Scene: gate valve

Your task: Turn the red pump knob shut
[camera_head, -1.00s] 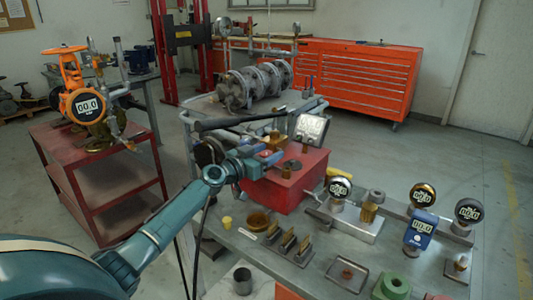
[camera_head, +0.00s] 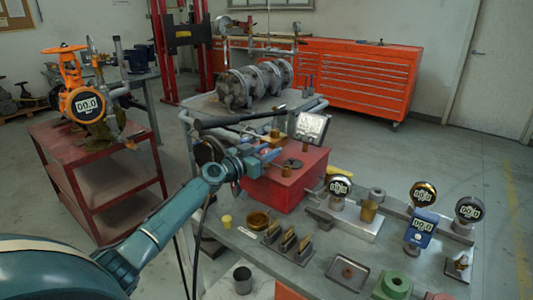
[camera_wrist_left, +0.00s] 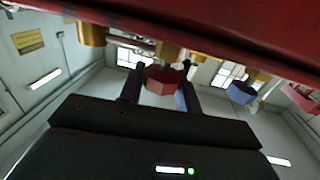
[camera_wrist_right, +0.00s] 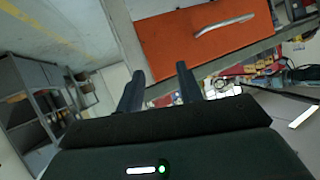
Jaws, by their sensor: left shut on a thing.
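The red knob (camera_wrist_left: 163,79) shows in the left wrist view as a faceted red piece on a stem. It sits between the two fingers of my left gripper (camera_wrist_left: 160,88), which is shut on it. In the head view my left gripper (camera_head: 262,157) is over the red pump box (camera_head: 288,183); the knob is largely hidden there by the gripper. A blue knob (camera_wrist_left: 241,93) is to the right of the gripper in the left wrist view. My right gripper (camera_wrist_right: 160,88) is open and empty in the right wrist view, and it is outside the head view.
The bench (camera_head: 325,243) holds several gauges, a blue meter (camera_head: 421,228), brass parts and a small tray (camera_head: 347,273). A display (camera_head: 310,127) stands behind the red box. A red cart (camera_head: 90,150) with an orange valve (camera_head: 70,75) is at left. Floor is clear at right.

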